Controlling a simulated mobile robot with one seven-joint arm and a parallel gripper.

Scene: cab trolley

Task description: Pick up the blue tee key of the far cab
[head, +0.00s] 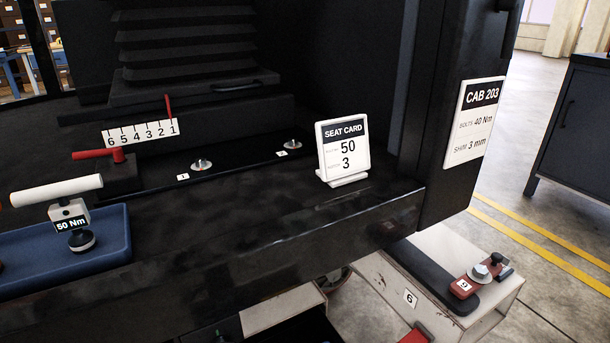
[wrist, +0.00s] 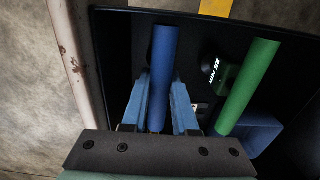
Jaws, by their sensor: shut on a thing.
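The blue tee key shows in the wrist view as a blue bar-shaped handle (wrist: 164,52). My gripper (wrist: 161,88) has its two light blue fingers on either side of this handle and is shut on it. The rest of the blue key is hidden below the handle and fingers. Neither my gripper nor the blue key shows in the head view.
The head view shows a white-handled 50 Nm key (head: 57,190) on a blue tray (head: 110,250), a seat card (head: 343,150) and the CAB 203 sign (head: 476,120).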

